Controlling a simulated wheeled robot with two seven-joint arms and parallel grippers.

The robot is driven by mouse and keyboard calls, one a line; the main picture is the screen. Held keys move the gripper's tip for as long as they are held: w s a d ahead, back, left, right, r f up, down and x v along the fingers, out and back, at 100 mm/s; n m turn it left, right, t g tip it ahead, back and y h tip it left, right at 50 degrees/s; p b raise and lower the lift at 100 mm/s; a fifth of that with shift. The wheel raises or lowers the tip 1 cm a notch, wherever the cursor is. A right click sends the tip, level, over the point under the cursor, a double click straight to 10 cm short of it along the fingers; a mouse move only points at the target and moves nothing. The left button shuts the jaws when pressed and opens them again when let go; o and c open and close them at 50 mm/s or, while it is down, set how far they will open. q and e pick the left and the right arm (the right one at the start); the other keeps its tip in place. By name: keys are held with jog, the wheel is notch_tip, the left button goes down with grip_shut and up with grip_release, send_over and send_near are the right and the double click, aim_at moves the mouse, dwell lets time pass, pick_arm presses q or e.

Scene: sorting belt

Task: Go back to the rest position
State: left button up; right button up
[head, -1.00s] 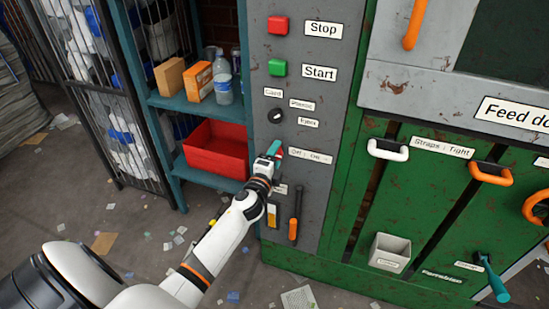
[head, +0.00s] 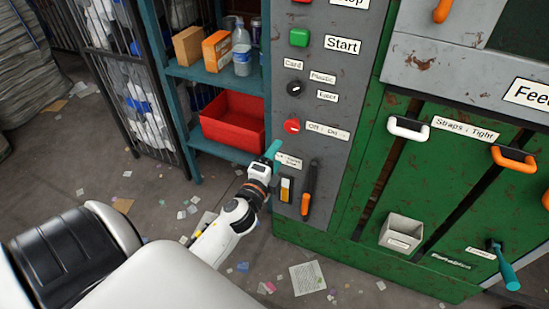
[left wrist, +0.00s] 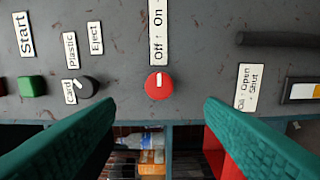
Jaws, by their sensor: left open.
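My left gripper (head: 270,153) is in front of the grey control panel (head: 342,92), just below and left of the red knob (head: 292,126) with the "Off : On" label. In the left wrist view its two teal fingers stand wide apart with nothing between them. There the red knob (left wrist: 159,86) is ahead, beyond the fingertips and not touched. A white mark on the knob points towards its label. My right gripper is not in view.
A black selector knob (head: 294,88) and a green Start button (head: 299,37) are higher on the panel. An orange-handled lever (head: 308,190) is below right. A teal shelf (head: 200,77) with a red bin (head: 233,121) stands left. Paper scraps litter the floor.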

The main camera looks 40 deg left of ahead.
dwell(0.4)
pick_arm(q)
jog(key=s+d+f+n+g+h+p, duration=0.1)
jog(key=s+d+f+n+g, duration=0.2)
jog(key=f, duration=0.7)
jog(key=s+d+f+n+g+h+p, duration=0.1)
jog(key=s+f+g+p, duration=0.3)
jog(key=f, duration=0.6)
jog(key=s+d+f+n+g+h+b, duration=0.1)
jog(key=s+d+f+n+g, duration=0.15)
jog(key=s+f, duration=0.55)
jog(key=s+d+f+n+g+p, duration=0.1)
jog(key=s+f+n+g, duration=0.1)
jog(key=s+f, duration=0.3)
jog(key=s+d+f+n+g+p, duration=0.1)
jog(key=s+f, duration=0.4)
jog(key=s, duration=0.7)
jog(key=s+d+f+n+g+h+p, duration=0.1)
jog(key=s+d+f+n+g, duration=0.1)
jog(key=s, duration=0.7)
notch_tip(320, 180, down, 3)
jog(key=shift+d+n+g, duration=0.2)
jog(key=shift+n+g, duration=0.55)
jog(key=shift+g, duration=0.3)
